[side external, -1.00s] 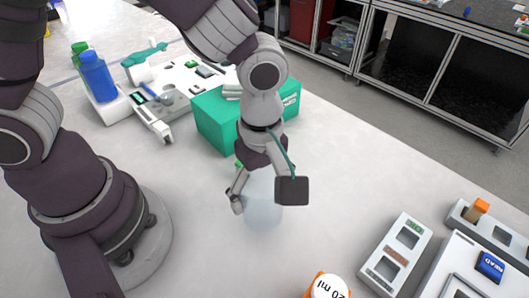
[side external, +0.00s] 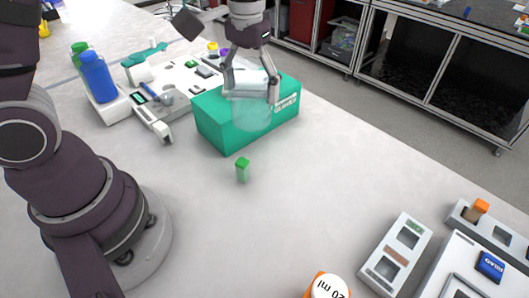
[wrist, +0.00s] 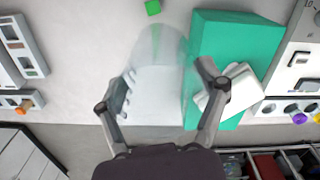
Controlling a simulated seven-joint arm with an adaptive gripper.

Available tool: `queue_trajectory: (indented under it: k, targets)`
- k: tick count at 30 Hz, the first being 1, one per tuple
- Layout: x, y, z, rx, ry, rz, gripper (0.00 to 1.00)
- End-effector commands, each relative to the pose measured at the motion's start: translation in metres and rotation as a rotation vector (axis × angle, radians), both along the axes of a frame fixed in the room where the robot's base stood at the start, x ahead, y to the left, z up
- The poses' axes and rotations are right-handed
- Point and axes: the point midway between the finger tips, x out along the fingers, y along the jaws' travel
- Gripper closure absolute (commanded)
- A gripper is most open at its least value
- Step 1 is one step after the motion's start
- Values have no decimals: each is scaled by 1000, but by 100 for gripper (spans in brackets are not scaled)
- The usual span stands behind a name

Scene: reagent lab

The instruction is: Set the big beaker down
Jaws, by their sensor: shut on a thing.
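The big beaker (side external: 251,113) is clear and hard to make out. My gripper (side external: 250,92) is shut on it, with a finger on each side. In the side view the beaker overlaps the front of the green glove box; I cannot tell its exact height above the table. In the wrist view the beaker (wrist: 158,70) lies between the two fingers (wrist: 162,92), alongside the green box.
The green glove box (side external: 215,122) has white gloves on top and is very close to the beaker. A small green-capped vial (side external: 243,171) stands on the table in front. Blue bottle (side external: 97,76) and instruments are at back left.

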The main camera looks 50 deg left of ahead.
Motion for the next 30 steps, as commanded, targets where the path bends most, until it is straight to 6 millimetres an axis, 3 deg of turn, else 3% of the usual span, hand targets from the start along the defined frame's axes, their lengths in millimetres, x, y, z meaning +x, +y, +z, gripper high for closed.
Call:
queue_trajectory:
  k: [6, 10, 16, 21, 25, 30]
  targets:
    - [18, 27, 15, 11, -4, -229, 63]
    - [13, 21, 13, 11, -3, -260, 63]
    - [-34, -21, -12, 9, -1, -267, 63]
    - [-74, -38, -30, 10, -4, -262, 63]
    - [-86, -41, -46, 11, 0, -257, 63]
    - [-88, -41, -78, 11, 2, -256, 63]
